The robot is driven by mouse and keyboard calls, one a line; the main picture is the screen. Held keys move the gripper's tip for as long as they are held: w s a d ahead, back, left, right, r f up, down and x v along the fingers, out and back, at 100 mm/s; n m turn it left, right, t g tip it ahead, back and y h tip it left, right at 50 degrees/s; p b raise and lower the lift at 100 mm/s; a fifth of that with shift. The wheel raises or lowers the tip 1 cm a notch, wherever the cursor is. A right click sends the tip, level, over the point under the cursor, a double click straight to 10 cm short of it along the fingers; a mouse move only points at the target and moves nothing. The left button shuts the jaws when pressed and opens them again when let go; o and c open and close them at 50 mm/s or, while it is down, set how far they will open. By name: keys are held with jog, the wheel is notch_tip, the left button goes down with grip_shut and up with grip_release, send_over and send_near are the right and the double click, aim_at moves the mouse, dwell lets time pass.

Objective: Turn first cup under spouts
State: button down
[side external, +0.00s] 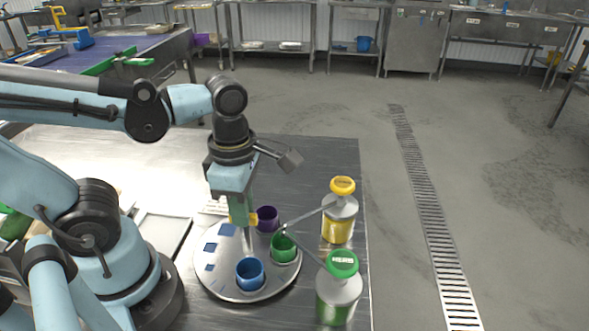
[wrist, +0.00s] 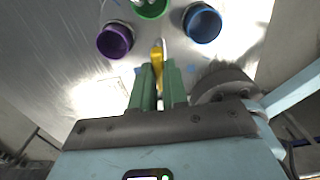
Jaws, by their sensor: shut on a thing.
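A round metal turntable (side external: 215,280) carries a purple cup (side external: 267,218), a green cup (side external: 285,247) and a blue cup (side external: 250,273). The spouts of the yellow-topped dispenser (side external: 340,210) and the green-topped dispenser (side external: 340,288) end over or very near the green cup. My gripper (side external: 243,218) points down over the turntable's middle. In the wrist view my gripper (wrist: 159,75) is shut on a yellow handle (wrist: 157,54). The purple cup (wrist: 115,40), green cup (wrist: 150,8) and blue cup (wrist: 202,23) stand beyond the fingertips; the green one is cut by the frame edge.
Blue square marks (side external: 210,247) show on the turntable's left part. The dispensers stand along the right edge of the steel table (side external: 330,155). A shallow tray (side external: 160,232) lies left of the turntable. The table's back part is clear.

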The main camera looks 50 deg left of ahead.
dwell(0.6)
jog(key=c, duration=1.1)
grip_release()
jog(key=shift+c, duration=0.2)
jog(key=shift+r, duration=0.1)
notch_tip(320, 180, up, 12)
jog(key=w+a+f+m+t, duration=0.1)
jog(key=w+f+m+t, duration=0.2)
jog(key=m, duration=1)
jog(key=w+a+f+m+t, duration=0.2)
jog(key=w+f+m+t, duration=0.2)
jog(key=m, duration=0.9)
jog(key=shift+w+a+f+m, duration=0.25)
jog(key=shift+w+f+m, duration=0.15)
jog(key=shift+w+f, duration=0.45)
